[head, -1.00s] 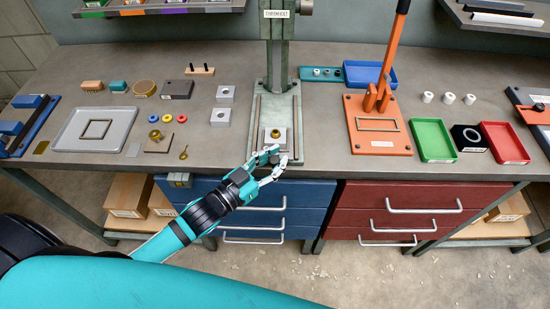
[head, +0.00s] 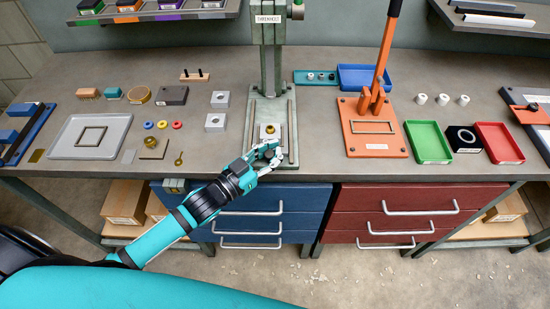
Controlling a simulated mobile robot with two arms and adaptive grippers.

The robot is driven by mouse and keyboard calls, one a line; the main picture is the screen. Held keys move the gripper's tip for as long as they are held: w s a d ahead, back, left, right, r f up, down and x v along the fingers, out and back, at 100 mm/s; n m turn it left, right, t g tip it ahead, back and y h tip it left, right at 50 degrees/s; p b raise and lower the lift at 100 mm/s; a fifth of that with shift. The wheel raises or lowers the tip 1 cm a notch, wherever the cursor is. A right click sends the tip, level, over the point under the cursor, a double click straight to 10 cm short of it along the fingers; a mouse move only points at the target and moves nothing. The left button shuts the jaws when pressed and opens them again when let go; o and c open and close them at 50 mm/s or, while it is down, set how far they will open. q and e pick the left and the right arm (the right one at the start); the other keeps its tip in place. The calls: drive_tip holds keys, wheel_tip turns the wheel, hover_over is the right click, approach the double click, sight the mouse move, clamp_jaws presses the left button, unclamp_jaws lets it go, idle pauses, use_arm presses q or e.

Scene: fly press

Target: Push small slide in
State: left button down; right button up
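The fly press (head: 270,58) stands at the back middle of the bench, its column labelled. Its flat base (head: 258,108) has two long rails. The small slide (head: 263,137), a light block with a brass ring-like piece (head: 269,128) on top, sits between the rails, in front of the column. My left gripper (head: 280,150) is just in front of the slide, low over the front of the base. Its curved fingertips are close together; I cannot tell whether they meet or touch the slide. The gripper hides the base's front part. My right gripper is not in view.
An orange lever press (head: 400,147) stands right of the base, with green (head: 427,142) and red (head: 499,142) trays beyond. Left are metal blocks (head: 215,122), coloured rings and a grey tray (head: 66,138). Blue drawers (head: 265,198) lie below the bench edge.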

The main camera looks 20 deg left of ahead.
use_arm(q)
drive_tip(key=c, duration=1.4)
unclamp_jaws()
drive_tip(key=shift+s+a+f, duration=0.1)
drive_tip(key=shift+a, duration=0.6)
drive_tip(key=shift+d, duration=0.15)
drive_tip(key=shift+s, duration=0.15)
drive_tip(key=shift+s+a, duration=0.2)
drive_tip(key=shift+s, duration=0.1)
drive_tip(key=v, duration=1.1)
drive_tip(key=shift+s, duration=0.1)
drive_tip(key=shift+o, duration=0.2)
